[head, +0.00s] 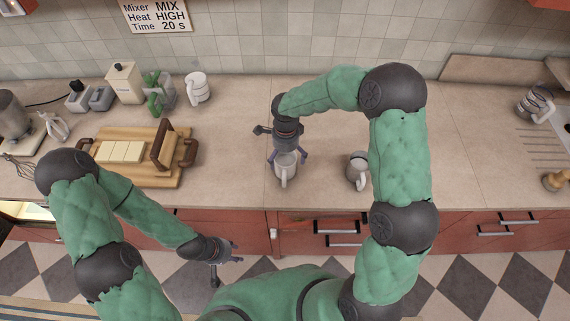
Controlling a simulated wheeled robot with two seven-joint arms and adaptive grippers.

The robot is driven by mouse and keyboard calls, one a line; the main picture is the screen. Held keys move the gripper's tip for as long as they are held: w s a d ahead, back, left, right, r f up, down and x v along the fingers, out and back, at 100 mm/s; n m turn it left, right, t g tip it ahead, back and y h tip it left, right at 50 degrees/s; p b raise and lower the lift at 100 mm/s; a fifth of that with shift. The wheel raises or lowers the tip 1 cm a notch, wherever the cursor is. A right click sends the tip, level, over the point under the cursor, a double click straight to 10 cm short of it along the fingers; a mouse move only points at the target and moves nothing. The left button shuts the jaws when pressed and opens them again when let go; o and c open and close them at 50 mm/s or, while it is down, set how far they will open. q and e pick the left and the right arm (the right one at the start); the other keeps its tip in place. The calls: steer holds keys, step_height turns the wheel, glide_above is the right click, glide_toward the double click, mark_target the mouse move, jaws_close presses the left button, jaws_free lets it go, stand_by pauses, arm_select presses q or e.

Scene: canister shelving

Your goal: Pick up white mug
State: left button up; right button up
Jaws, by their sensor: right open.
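A white mug (285,172) stands upright near the front edge of the counter, its handle facing the front. My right gripper (289,158) points down directly over this mug, open, with its fingers at either side of the rim; I cannot tell whether they touch it. Another light mug (356,172) stands to the right, partly behind my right arm. A third white mug (196,90) stands at the back left by the wall. My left gripper (226,268) hangs low in front of the counter, its fingers spread and empty.
A wooden board (133,178) with pale slabs and a brown-handled press lies on the left counter. Canisters (123,82), a green cactus-like item (155,92) and a whisk stand around it. A sink area with a cup (534,103) is at right. The middle back counter is clear.

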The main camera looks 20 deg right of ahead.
step_height(320, 180, down, 5)
steer(key=shift+w+r, duration=0.1)
steer(key=shift+w, duration=0.05)
steer(key=c, duration=1.7)
